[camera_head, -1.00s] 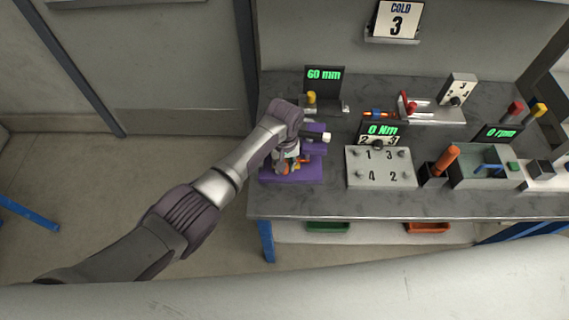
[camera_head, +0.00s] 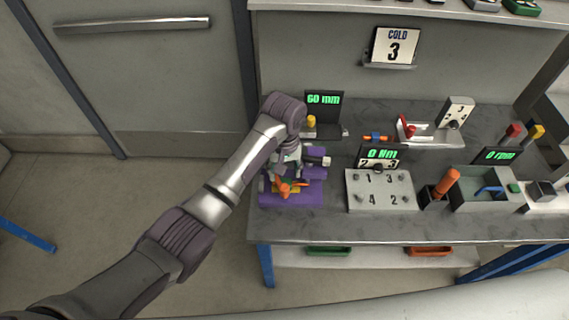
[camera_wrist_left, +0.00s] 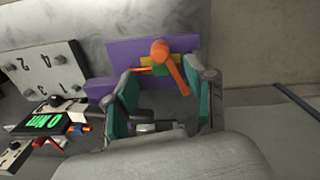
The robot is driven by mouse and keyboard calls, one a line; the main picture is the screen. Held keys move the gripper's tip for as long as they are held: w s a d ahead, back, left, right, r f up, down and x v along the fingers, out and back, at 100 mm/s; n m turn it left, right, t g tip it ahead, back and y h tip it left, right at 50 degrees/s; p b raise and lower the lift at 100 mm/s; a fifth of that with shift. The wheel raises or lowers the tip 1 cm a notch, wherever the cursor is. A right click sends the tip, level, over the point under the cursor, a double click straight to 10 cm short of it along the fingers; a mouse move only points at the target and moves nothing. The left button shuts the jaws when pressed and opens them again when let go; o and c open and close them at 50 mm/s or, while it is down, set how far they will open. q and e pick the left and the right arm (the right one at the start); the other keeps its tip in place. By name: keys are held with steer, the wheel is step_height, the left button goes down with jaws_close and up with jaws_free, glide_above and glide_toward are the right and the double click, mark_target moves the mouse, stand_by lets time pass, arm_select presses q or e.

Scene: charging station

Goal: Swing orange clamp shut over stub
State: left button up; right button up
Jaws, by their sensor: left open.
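The purple fixture (camera_head: 306,199) sits at the left front of the workbench and also shows in the left wrist view (camera_wrist_left: 179,46). The orange clamp (camera_head: 284,190) is on it, and in the left wrist view its orange arm with a round end (camera_wrist_left: 160,50) lies beyond my fingertips, near a yellow and green part (camera_wrist_left: 147,69). I cannot make out the stub clearly. My left gripper (camera_head: 284,168) is over the fixture; in the wrist view its teal-padded fingers (camera_wrist_left: 163,88) are apart with nothing between the pads. My right gripper is not in view.
A numbered grey plate (camera_head: 381,190) stands right of the fixture. A "60 mm" display (camera_head: 323,105) and a yellow-knobbed gauge (camera_head: 311,122) stand behind it. An orange-handled tool (camera_head: 446,184) is farther right. Open floor lies left of the bench (camera_head: 400,229).

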arm_select(q)
steer(key=shift+r, duration=1.55)
steer(key=shift+f, duration=0.1)
